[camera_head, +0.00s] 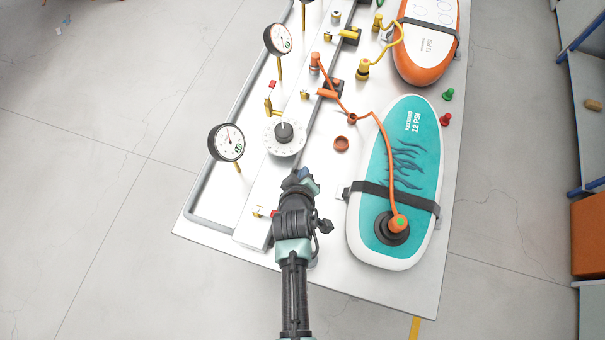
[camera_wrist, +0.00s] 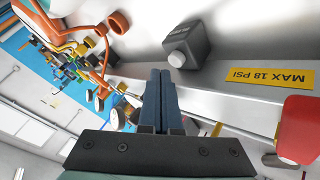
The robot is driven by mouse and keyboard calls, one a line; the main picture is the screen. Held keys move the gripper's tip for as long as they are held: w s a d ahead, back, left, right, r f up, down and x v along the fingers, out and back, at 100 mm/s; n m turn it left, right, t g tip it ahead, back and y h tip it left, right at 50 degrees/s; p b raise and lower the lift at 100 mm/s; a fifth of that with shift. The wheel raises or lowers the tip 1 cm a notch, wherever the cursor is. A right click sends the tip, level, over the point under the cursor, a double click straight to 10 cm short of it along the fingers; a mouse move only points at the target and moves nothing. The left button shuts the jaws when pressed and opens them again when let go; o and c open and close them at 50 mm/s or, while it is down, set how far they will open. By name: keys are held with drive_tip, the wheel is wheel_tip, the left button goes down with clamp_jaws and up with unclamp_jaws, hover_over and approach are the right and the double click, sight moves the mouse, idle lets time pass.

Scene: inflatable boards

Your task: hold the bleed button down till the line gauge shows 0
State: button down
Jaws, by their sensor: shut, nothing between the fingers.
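In the wrist view a dark grey block with a pale round button (camera_wrist: 178,60) on its end stands on the rail, likely the bleed button; no label on it is readable. My gripper (camera_wrist: 160,74) is shut and empty, its fingertips right by that button; I cannot tell whether they touch it. In the head view my gripper (camera_head: 304,180) is over the near part of the rail and hides the block. A round white gauge (camera_head: 226,142) stands to its left and another gauge (camera_head: 277,39) farther back. Neither reading is legible, and I cannot tell which is the line gauge.
A white dial with a black knob (camera_head: 284,132) lies beyond my gripper. A teal board (camera_head: 413,150) with an orange hose (camera_head: 385,155) is to the right. A red handle (camera_wrist: 301,129) and a yellow MAX 18 PSI label (camera_wrist: 277,78) are right of the fingers.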

drive_tip(key=shift+f, duration=0.15)
drive_tip(key=shift+f, duration=0.3)
drive_tip(key=shift+f+b, duration=0.6)
drive_tip(key=shift+b, duration=0.1)
idle(1.5)
drive_tip(key=shift+r, duration=0.1)
idle(0.7)
drive_tip(key=shift+r+p, duration=0.9)
drive_tip(key=shift+p, duration=0.05)
drive_tip(key=shift+r, duration=0.15)
wheel_tip(320, 180, up, 5)
drive_tip(key=p, duration=0.4)
drive_tip(key=shift+p, duration=0.3)
